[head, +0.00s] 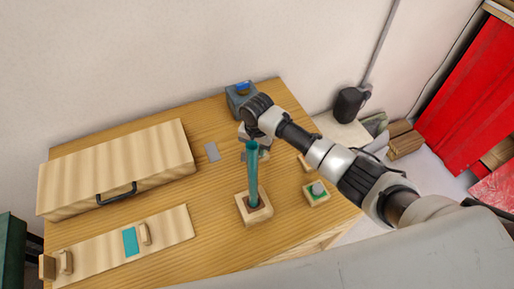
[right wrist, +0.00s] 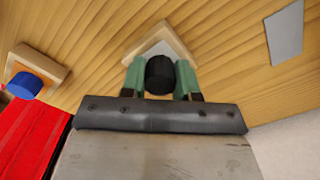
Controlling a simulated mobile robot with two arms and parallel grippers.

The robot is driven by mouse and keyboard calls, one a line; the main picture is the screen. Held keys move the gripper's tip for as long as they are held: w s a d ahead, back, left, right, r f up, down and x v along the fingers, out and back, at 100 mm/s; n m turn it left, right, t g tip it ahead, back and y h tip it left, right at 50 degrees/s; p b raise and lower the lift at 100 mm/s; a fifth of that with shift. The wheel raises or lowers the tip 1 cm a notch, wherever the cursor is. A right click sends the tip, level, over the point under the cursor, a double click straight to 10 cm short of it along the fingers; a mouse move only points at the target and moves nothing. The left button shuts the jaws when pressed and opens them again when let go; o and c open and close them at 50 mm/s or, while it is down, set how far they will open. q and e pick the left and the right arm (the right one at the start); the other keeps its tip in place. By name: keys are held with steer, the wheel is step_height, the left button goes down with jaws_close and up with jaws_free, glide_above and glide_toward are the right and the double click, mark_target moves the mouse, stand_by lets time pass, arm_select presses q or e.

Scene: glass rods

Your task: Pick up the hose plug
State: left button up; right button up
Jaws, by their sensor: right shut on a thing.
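My right gripper (head: 252,140) reaches over the table from the right in the head view, pointing down behind the teal tube. In the right wrist view its two green fingers (right wrist: 160,78) are shut on a black round-ended piece (right wrist: 160,74), which I take to be the hose plug. Beyond the piece is a square wooden block with a pale top (right wrist: 157,42). I cannot tell whether the piece touches this block. The fingertips and the piece are hard to make out in the head view. My left gripper is not in view.
The teal tube (head: 253,170) stands upright in a wooden base (head: 255,214) close to the gripper. A wooden block with a green pad (head: 311,198) is to the right. A blue-topped device (head: 238,103), a grey card (head: 212,152) and a wooden case (head: 115,160) are also on the table.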

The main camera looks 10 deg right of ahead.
steer(key=shift+r, duration=0.5)
steer(key=r, duration=0.1)
steer(key=d+r+b, duration=0.1)
steer(key=r, duration=0.1)
steer(key=shift+s+d+r, duration=0.15)
steer(key=shift+s+r, duration=0.05)
steer(key=shift+r, duration=0.1)
steer(key=s+d+r+b, duration=0.1)
steer(key=s+d+r, duration=0.3)
steer(key=d, duration=0.5)
step_height(320, 180, up, 2)
steer(key=shift+d+r, duration=0.2)
steer(key=shift+d, duration=0.05)
